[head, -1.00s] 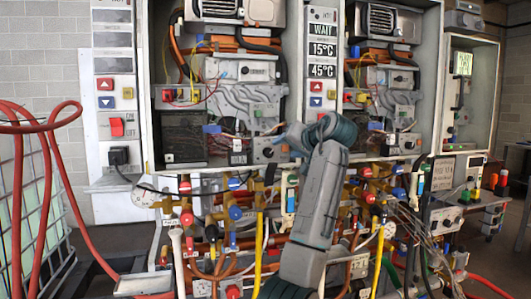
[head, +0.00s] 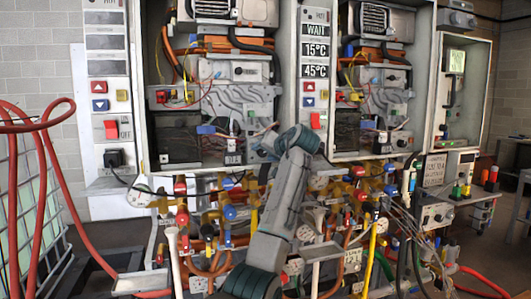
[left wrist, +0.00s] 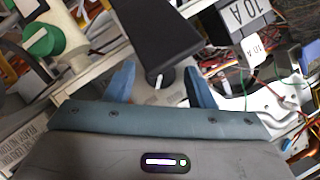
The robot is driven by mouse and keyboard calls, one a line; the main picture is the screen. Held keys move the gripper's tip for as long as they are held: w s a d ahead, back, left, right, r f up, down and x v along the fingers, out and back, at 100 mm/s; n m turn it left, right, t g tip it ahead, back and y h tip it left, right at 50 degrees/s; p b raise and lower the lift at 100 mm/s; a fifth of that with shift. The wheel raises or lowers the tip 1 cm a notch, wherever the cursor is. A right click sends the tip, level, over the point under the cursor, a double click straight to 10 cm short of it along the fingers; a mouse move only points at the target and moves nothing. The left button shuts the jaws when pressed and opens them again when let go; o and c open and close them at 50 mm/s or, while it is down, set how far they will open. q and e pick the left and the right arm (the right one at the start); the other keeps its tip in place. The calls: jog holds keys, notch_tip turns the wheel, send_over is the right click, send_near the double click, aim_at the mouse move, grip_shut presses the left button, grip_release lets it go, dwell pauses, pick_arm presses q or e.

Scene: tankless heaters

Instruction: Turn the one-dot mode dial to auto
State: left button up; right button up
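A dark round dial (left wrist: 160,76) with a white pointer mark shows in the left wrist view, below the end of a black panel. I cannot make out its dots or setting labels. My left gripper (left wrist: 162,84) has its two blue fingers spread, one on each side of the dial. I cannot tell whether they touch it. In the head view my left gripper (head: 264,147) is at the lower part of the left heater cabinet, and its fingers are too small to read there. The dial is not clear in the head view. My right gripper is not in view.
A red switch (head: 111,129) and buttons sit on the left panel. Crowded pipes and valve handles (head: 230,212) lie below the cabinets. Red hoses (head: 45,130) hang at the left. A green knob (left wrist: 40,40) and loose wires flank the gripper in the wrist view.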

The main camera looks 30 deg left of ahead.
pick_arm(q)
jog(key=c, duration=0.9)
jog(key=shift+o, duration=0.2)
jog(key=shift+s+a+n+t+h, duration=0.1)
jog(key=shift+n+t+h, duration=0.45)
jog(key=shift+n, duration=0.65)
jog(key=shift+n+h+b, duration=0.25)
jog(key=shift+n+b, duration=0.05)
jog(key=shift+b, duration=0.1)
jog(key=shift+a+n+t+h+b, duration=0.1)
jog(key=shift+n+t+h+b, duration=0.4)
jog(key=shift+n, duration=0.4)
jog(key=shift+s+n+t, duration=0.1)
jog(key=shift+n+t, duration=0.25)
jog(key=shift+n, duration=0.25)
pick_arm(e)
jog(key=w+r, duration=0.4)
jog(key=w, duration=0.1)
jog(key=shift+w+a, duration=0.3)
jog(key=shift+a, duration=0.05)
pick_arm(q)
jog(key=shift+r, duration=0.1)
